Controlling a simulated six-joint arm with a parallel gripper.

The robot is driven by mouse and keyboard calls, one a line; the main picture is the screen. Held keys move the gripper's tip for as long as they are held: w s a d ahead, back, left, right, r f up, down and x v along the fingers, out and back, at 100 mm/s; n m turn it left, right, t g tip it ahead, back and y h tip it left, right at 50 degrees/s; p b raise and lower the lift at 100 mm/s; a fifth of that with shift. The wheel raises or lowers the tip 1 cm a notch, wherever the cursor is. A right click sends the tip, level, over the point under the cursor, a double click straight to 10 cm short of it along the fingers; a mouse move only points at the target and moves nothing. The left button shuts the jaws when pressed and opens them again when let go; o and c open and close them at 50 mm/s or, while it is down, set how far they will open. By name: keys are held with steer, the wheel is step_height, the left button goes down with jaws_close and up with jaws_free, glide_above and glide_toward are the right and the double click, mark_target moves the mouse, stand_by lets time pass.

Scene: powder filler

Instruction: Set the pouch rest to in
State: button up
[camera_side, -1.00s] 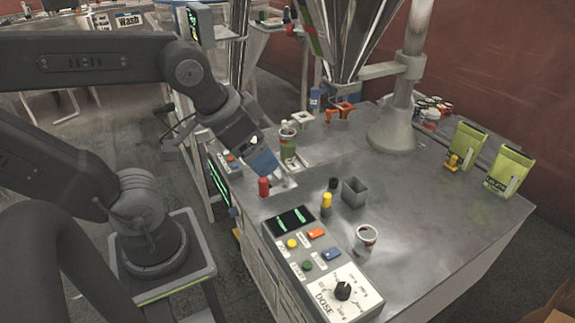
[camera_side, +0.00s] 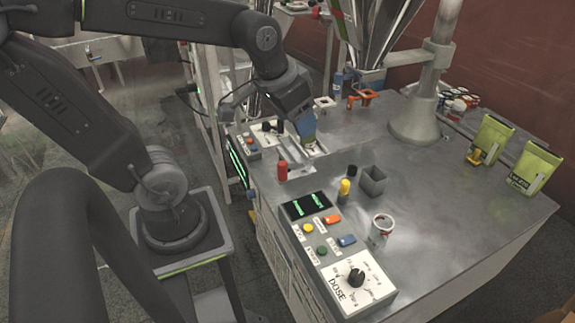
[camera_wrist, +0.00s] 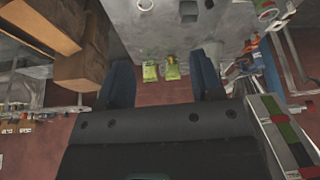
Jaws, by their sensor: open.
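I cannot tell for sure which part is the pouch rest. A metal bracket (camera_side: 298,169) with a red knob (camera_side: 282,171) sits at the bench's left edge in the side view. My gripper (camera_side: 310,147) is just above and behind it, pointing down, partly hiding what lies there. In the wrist view my gripper (camera_wrist: 162,60) has its two dark fingers wide apart with nothing held between them. Two green pouches (camera_side: 491,139) (camera_side: 535,167) stand at the bench's right side; they also show in the wrist view (camera_wrist: 150,72) (camera_wrist: 172,70).
A yellow-topped post (camera_side: 345,188), a grey square cup (camera_side: 373,180) and a can (camera_side: 381,228) stand near the control panel (camera_side: 325,230) with its dose dial (camera_side: 356,276). A hopper (camera_side: 378,35) and column (camera_side: 420,105) rise behind. The bench's right middle is clear.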

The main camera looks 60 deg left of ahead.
steer(key=w+a+f+n+g, duration=0.2)
steer(key=w+a+f, duration=0.3)
steer(key=w+a, duration=0.3)
steer(key=n+g, duration=0.3)
steer(key=n, duration=0.1)
glide_above(282, 163)
step_height(282, 163, down, 19)
steer(key=shift+h, duration=0.3)
step_height(282, 163, down, 14)
steer(key=shift+r, duration=0.2)
jaws_close()
